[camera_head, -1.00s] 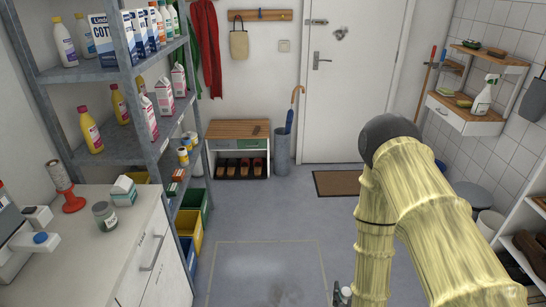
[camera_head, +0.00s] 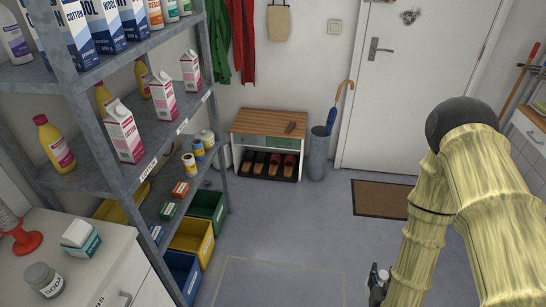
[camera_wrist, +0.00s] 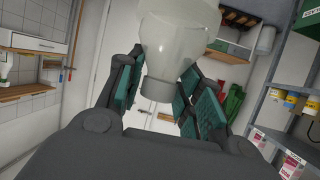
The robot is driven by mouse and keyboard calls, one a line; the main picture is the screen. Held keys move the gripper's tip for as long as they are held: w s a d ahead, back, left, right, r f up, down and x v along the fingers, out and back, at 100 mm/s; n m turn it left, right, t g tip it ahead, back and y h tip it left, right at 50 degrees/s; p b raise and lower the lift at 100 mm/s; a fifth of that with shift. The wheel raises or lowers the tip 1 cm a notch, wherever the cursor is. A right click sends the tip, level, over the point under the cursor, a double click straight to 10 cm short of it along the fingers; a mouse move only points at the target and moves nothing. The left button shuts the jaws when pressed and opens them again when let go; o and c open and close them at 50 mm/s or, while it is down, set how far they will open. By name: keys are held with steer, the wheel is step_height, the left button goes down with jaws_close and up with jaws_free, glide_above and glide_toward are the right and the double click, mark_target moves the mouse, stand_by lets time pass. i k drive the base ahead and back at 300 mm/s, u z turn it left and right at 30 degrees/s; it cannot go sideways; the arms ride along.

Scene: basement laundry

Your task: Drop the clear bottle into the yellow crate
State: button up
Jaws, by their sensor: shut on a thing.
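The clear bottle (camera_wrist: 176,38) is in the wrist view, upside down in the picture with its grey cap end toward my palm. My gripper (camera_wrist: 163,92) is shut on it, with teal finger pads on both sides. In the head view only a small dark part of my gripper (camera_head: 378,278) shows at the bottom, and I cannot make out the bottle there. The yellow crate (camera_head: 187,247) stands low at the shelf's foot, between a green crate and a blue crate. It is left of my gripper and well apart from it.
The grey metal shelf (camera_head: 165,137) holds cartons and bottles above the crates. The green crate (camera_head: 217,222) and blue crate (camera_head: 183,287) flank the yellow one. A white counter (camera_head: 75,278) is at left. The floor (camera_head: 290,225) right of the crates is clear.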

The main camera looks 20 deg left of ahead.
mark_target(185, 243)
steer(key=u, duration=0.5)
steer(key=i, duration=1.35)
steer(key=u, duration=0.95)
steer(key=i, duration=0.25)
steer(key=u, duration=0.05)
